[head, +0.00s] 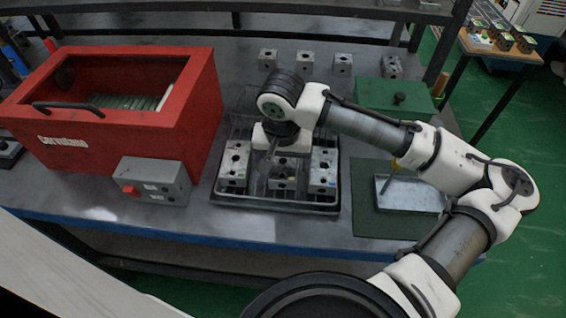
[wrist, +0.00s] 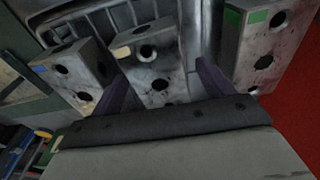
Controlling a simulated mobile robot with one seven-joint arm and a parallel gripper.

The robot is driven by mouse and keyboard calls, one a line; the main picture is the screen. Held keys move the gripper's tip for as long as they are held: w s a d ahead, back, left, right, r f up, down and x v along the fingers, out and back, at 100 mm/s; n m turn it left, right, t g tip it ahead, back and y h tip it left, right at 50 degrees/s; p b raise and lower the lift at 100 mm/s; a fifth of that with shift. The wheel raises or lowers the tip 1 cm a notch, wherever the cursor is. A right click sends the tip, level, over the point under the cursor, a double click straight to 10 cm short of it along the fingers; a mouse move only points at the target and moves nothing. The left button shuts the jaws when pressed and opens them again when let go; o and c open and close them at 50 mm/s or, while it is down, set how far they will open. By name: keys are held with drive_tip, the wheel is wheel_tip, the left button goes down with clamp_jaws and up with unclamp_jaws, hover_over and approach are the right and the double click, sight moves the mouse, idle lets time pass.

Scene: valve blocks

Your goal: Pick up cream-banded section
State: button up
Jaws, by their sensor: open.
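The cream-banded section (wrist: 153,68) is a grey metal valve block with round holes and a small cream patch at one corner. It is the middle block in the wrist view and also shows in the head view (head: 283,180), in the black tray (head: 275,207), partly hidden by my gripper. My gripper (wrist: 160,78) is open, its two dark fingers on either side of this block. In the head view my gripper (head: 272,152) points down over the tray. I cannot tell whether the fingers touch the block.
A blue-marked block (wrist: 75,72) and a green-marked block (wrist: 258,45) flank it closely. A red box (head: 120,110) and a grey switch box (head: 152,180) stand left. A green mat with a metal tray (head: 410,194) lies right. Several blocks stand at the back.

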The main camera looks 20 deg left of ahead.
drive_tip(key=shift+c, duration=0.3)
drive_tip(key=c, duration=1.3)
drive_tip(key=shift+r, duration=0.1)
drive_tip(key=shift+c, duration=0.2)
